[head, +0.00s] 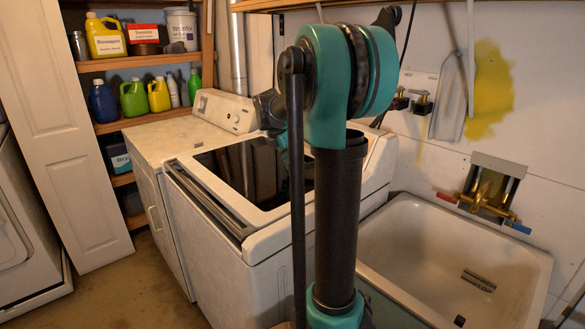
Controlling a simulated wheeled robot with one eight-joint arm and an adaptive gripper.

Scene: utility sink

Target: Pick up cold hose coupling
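Two small dark valve fittings stick out of a white wall plate behind the washer, a left one (400,98) and a right one (422,102). The labels above them are too small to read. I cannot tell which fitting carries the cold hose coupling. A thin dark hose (410,30) runs down the wall near the left fitting and passes behind my arm. My arm stands upright in the middle of the head view and covers part of the washer. The end of my arm is hidden behind its own links, so my gripper cannot be made out.
A white washer (200,215) with a dark lid stands in the middle. A utility sink (400,245) is at the right, below a brass faucet (487,195) with red and blue handles. Shelves of bottles (150,58) stand at the back left. Some floor (125,285) is clear.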

